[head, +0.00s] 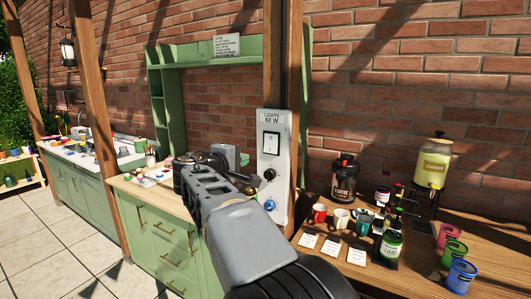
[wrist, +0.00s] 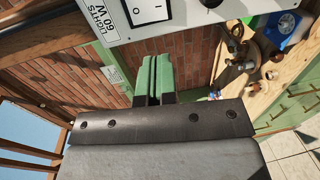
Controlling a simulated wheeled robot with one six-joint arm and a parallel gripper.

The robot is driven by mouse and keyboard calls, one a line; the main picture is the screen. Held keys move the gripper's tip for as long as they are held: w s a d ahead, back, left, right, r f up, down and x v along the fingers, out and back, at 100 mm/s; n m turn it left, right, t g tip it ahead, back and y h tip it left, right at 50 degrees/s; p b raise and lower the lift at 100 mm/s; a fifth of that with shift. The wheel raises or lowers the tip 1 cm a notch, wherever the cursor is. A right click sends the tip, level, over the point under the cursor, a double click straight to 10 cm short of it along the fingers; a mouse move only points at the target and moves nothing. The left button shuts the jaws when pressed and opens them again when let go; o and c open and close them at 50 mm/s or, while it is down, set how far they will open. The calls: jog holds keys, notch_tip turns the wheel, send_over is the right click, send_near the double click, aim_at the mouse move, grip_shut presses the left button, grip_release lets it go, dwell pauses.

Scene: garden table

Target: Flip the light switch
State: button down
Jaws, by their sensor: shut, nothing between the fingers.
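The light switch (head: 271,143) is a white rocker in a black frame on a pale wall panel (head: 274,194) labelled "LIGHTS 60 W". In the wrist view the switch (wrist: 149,11) shows at the top edge, partly cut off, with marks on its face. My gripper (head: 238,157) is just left of the panel in the head view.
A black knob (head: 269,174) and a blue button (head: 270,205) sit below the switch on the panel. Right of it a wooden table holds mugs, cans, a black jug (head: 345,178) and a yellow dispenser (head: 433,165). A green cabinet (head: 160,230) stands left.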

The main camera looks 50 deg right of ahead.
aim_at(270, 150)
jog(key=p+x, duration=0.4)
jog(key=x, duration=1)
jog(key=shift+f+p, duration=0.1)
jog(key=shift+p, duration=0.2)
